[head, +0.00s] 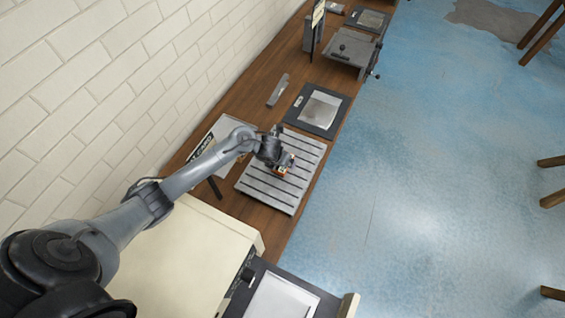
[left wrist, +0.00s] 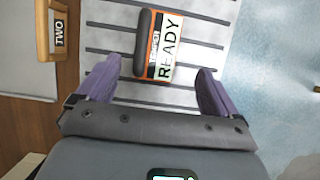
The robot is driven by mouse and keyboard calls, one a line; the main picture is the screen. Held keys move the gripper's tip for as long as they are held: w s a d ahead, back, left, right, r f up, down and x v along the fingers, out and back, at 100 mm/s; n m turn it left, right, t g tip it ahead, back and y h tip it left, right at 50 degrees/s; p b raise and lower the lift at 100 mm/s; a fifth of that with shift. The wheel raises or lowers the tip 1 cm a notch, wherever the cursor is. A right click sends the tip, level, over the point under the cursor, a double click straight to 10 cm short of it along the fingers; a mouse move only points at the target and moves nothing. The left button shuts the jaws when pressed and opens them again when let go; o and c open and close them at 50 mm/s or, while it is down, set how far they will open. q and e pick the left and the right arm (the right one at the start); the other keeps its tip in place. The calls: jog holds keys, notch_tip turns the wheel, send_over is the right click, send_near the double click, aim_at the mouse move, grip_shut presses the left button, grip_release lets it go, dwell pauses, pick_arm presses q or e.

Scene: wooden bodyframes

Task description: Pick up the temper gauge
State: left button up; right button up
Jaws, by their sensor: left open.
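The temper gauge looks to be the small dark block with an orange edge and a white label reading "TEMPER READY" (left wrist: 160,46) in the left wrist view. It lies on a grey slotted plate (left wrist: 112,14). In the head view the slotted plate (head: 258,190) sits on the wooden bench, and the gauge (head: 281,170) shows small and partly covered by my gripper. My left gripper (left wrist: 154,85) is open, its two purple fingers apart below the gauge in the picture. Nothing is between the fingertips except the gauge's lower end near them. My right gripper is not in view.
A wooden piece marked "TWO" (left wrist: 58,30) is left of the plate in the left wrist view. Along the bench (head: 262,122) are a dark pad with a grey sheet (head: 319,108), a small grey block (head: 278,90) and a grey machine (head: 349,50). A cream cabinet (head: 190,250) stands nearer. Blue floor lies right.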

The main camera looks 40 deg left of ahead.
aim_at(281, 171)
pick_arm(q)
jog(key=shift+a+b+x, duration=0.15)
jog(key=shift+b+x, duration=0.1)
jog(key=shift+x, duration=1.5)
jog(key=shift+a+b+x, duration=0.1)
jog(key=shift+b+x, duration=0.15)
jog(key=shift+x, duration=1.5)
jog(key=shift+w, duration=0.1)
jog(key=shift+r, duration=0.1)
jog(key=c, duration=1.2)
